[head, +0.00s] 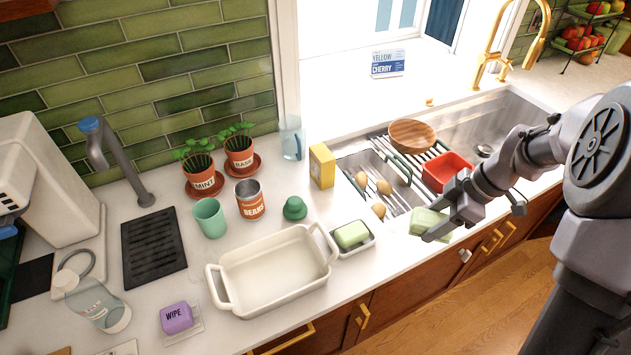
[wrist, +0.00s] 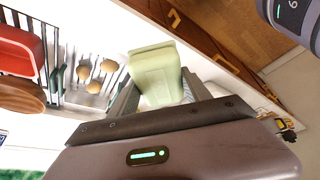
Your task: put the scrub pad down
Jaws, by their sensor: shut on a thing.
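The pale green scrub pad (head: 428,220) is between the fingers of my gripper (head: 436,230) near the counter's front edge, right of the white dish. In the wrist view, the pad (wrist: 156,72) sits between the two fingers of my gripper (wrist: 160,92), which are shut on it. The counter shows beyond it, with the wooden cabinet front to the right. I cannot tell whether the pad touches the counter.
A white baking dish (head: 215,283) and a purple block (head: 177,317) stand to the left. Counter between the small dish and my gripper is clear.

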